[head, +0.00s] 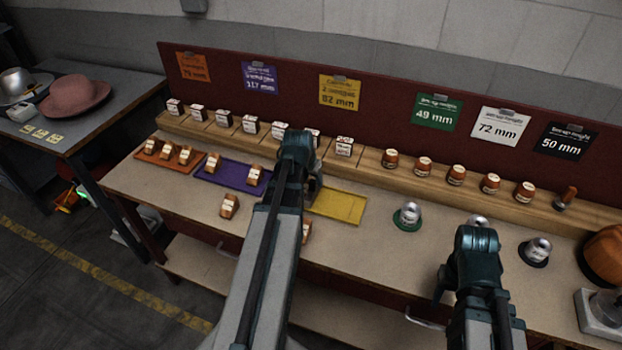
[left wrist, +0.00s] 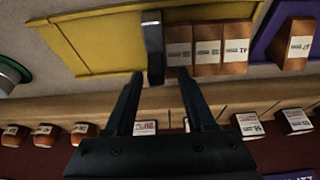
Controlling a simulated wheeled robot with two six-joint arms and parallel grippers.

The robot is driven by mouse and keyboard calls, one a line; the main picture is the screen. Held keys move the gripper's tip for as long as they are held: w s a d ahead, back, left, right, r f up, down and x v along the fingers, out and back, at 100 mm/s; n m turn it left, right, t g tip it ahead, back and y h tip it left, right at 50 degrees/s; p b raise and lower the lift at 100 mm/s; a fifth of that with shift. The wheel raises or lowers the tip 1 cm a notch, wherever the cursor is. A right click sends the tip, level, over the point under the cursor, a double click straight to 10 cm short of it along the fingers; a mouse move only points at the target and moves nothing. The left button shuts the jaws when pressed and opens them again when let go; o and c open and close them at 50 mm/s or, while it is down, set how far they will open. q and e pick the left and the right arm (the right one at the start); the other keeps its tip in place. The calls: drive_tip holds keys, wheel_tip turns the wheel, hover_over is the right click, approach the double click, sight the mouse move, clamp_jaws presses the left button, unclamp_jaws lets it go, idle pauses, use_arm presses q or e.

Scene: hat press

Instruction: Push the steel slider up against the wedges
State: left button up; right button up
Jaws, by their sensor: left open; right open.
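The steel slider (left wrist: 152,48) is a grey bar standing across the yellow tray (left wrist: 95,42) in the left wrist view. Three orange-brown wedges with white labels (left wrist: 207,48) stand in a row just right of it there. The slider's side is at or very near the first wedge; contact is unclear. My left gripper (left wrist: 158,76) is open, its fingertips on either side of the slider's near end. In the head view my left arm hides the wedge row and most of the left gripper. My right gripper (head: 440,288) is open, mostly behind its wrist.
An orange tray (head: 150,158) and a purple tray (head: 212,177) hold labelled wedges at left. A loose wedge (head: 229,206) lies on the bench front. A wooden ledge (head: 370,160) with small boxes and pots runs behind. Metal weights (head: 410,214) stand at right.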

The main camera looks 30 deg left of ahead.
use_arm(q)
drive_tip(key=p+v, duration=1.1)
drive_tip(key=v, duration=0.1)
drive_tip(key=shift+s+r, duration=0.2)
drive_tip(key=shift+r, duration=0.05)
drive_tip(key=shift+d, duration=0.1)
drive_tip(key=s+d+m+g, duration=0.2)
drive_tip(key=s+d+m, duration=0.1)
drive_tip(key=d, duration=1.4)
drive_tip(key=s+d+f+m+g, duration=0.1)
drive_tip(key=s+d, duration=0.5)
drive_tip(key=d, duration=1.1)
drive_tip(key=shift+f+m+g, duration=0.25)
drive_tip(key=shift+m+g, duration=0.55)
drive_tip(key=shift+m, duration=0.4)
drive_tip(key=shift+d, duration=0.15)
